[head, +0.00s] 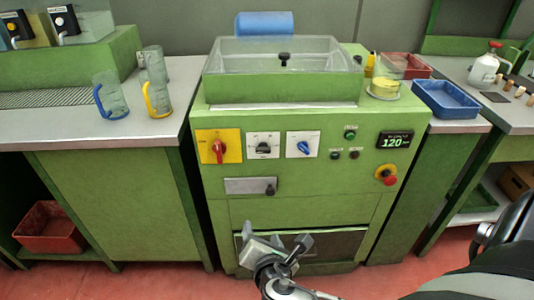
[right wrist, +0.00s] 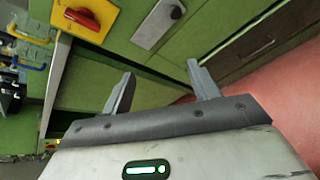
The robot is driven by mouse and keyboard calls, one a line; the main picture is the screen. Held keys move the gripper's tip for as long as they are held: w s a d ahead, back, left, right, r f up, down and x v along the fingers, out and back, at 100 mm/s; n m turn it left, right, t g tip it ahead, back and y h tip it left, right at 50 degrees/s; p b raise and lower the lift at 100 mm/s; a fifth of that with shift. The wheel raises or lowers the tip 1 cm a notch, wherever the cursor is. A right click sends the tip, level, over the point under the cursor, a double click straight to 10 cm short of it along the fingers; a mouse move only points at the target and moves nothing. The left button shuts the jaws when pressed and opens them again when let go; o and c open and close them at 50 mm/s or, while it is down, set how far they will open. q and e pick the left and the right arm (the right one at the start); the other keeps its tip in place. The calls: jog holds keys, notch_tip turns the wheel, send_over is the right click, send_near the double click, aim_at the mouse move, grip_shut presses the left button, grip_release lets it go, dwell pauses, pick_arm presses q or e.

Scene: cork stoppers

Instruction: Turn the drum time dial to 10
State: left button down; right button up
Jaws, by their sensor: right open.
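The green drum machine's front panel has three dials: a red knob on a yellow plate (head: 218,148), a black knob on a white plate (head: 263,148) and a blue knob on a white plate (head: 303,147). Their small markings are too blurred to read, so I cannot tell which sets the time. A display (head: 395,141) reads 120. My right gripper (head: 277,242) is open and empty, below the dials in front of the machine's lower part. In the right wrist view its open fingers (right wrist: 160,72) touch nothing; the red knob (right wrist: 85,17) shows at upper left. My left gripper is out of view.
A pale latch plate with a black knob (head: 250,187) sits below the dials. A red button on yellow (head: 386,175) is at the panel's right. Glass jugs (head: 157,95) stand on the left counter; a blue tray (head: 445,99) lies at right. Space before the dials is clear.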

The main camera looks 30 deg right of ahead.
jog(key=w+d+r+n+t+h, duration=0.3)
jog(key=r+n+h, duration=0.1)
jog(key=r+n, duration=0.25)
send_near(263, 152)
jog(key=shift+m, duration=0.35)
jog(key=x, duration=0.8)
jog(key=shift+w+d, duration=0.15)
jog(key=shift+d, duration=0.05)
jog(key=c, duration=1)
